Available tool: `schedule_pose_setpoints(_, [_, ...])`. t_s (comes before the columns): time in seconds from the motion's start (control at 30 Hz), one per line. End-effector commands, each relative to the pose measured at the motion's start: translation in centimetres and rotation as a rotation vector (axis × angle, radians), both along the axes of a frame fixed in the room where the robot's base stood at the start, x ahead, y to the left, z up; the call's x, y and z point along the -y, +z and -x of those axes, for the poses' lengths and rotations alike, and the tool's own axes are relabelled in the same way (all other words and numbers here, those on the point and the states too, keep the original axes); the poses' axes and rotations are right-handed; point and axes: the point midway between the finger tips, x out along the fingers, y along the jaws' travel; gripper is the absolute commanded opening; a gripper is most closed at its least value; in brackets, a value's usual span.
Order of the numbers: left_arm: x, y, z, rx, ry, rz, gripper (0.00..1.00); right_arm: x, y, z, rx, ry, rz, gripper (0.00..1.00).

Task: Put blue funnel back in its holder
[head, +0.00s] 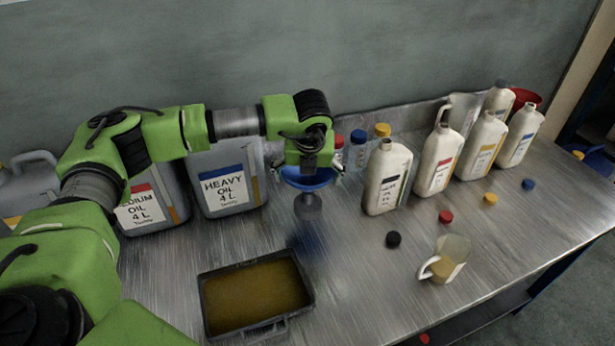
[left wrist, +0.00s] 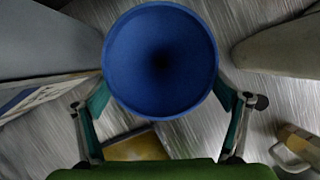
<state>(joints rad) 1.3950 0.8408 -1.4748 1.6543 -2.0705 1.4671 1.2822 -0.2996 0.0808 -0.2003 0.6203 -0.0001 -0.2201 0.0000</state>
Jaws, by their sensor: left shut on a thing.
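The blue funnel (head: 307,180) is held upright by my left gripper (head: 309,168), above the metal table in front of the row of bottles. In the left wrist view the funnel (left wrist: 160,60) faces the camera with its round mouth, and the fingers close on it from both sides. A grey cylindrical piece (head: 308,207) shows directly below the funnel; I cannot tell whether it is the funnel's spout or a separate holder. I cannot make out an empty holder with certainty. My right gripper is out of view.
Heavy oil (head: 226,180) and medium oil canisters stand left of the funnel. A white bottle (head: 386,178) stands close on the right, with several more beyond. An oil tray (head: 206,300), a jug (head: 452,252) and loose caps lie in front. A red funnel (head: 526,97) is at back right.

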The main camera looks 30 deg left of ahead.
Motion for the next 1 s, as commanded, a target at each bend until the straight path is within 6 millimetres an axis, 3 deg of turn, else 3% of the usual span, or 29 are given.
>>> schedule_pose_setpoints(0.2, [0.0, 0.0, 0.0, 0.0, 0.0, 0.0, 0.67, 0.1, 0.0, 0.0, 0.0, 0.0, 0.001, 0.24])
schedule_pose_setpoints(0.23, [0.0, 0.0, 0.0, 0.0, 0.0, 0.0, 0.98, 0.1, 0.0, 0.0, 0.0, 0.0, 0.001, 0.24])
schedule_pose_setpoints(0.27, [0.0, 0.0, 0.0, 0.0, 0.0, 0.0, 1.0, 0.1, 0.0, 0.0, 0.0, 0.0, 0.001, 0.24])
schedule_pose_setpoints(0.63, [0.2, 0.8, 0.2, 0.0, 0.0, 0.001, 1.0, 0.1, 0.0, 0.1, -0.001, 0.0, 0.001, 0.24])
schedule_pose_setpoints(1.0, [1.6, 7.6, 2.5, 0.002, -0.002, 0.0, 1.0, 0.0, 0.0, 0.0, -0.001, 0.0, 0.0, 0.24])
